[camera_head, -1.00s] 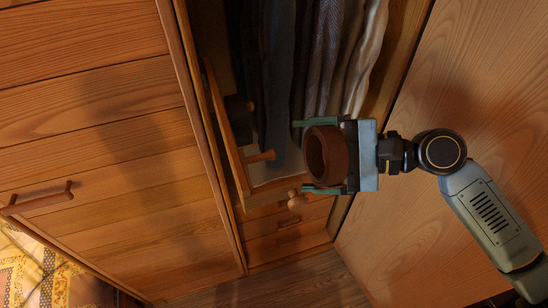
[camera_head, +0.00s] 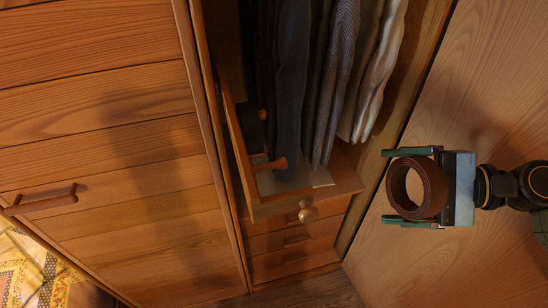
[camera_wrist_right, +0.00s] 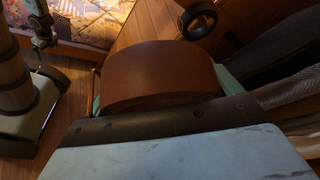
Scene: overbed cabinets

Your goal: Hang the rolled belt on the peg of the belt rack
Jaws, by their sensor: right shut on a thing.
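The rolled brown belt (camera_head: 443,190) is between the fingers of my right gripper (camera_head: 408,187), which is shut on it. In the head view its round opening faces left; it also fills the middle of the right wrist view (camera_wrist_right: 162,72). The belt rack (camera_head: 237,140) is a wooden board at the left side of the open cabinet. Its bare wooden peg (camera_head: 271,165) points right. A dark rolled item (camera_head: 246,120) hangs around another peg higher up. The belt is well to the right of the peg and apart from it.
Hanging trousers (camera_head: 290,90) fill the cabinet just right of the rack. Below the peg are a drawer with a round knob (camera_head: 308,214) and more drawers (camera_head: 285,240). A wooden door panel (camera_head: 490,100) lies behind my right arm. A closed panel with a handle (camera_head: 42,201) is at left.

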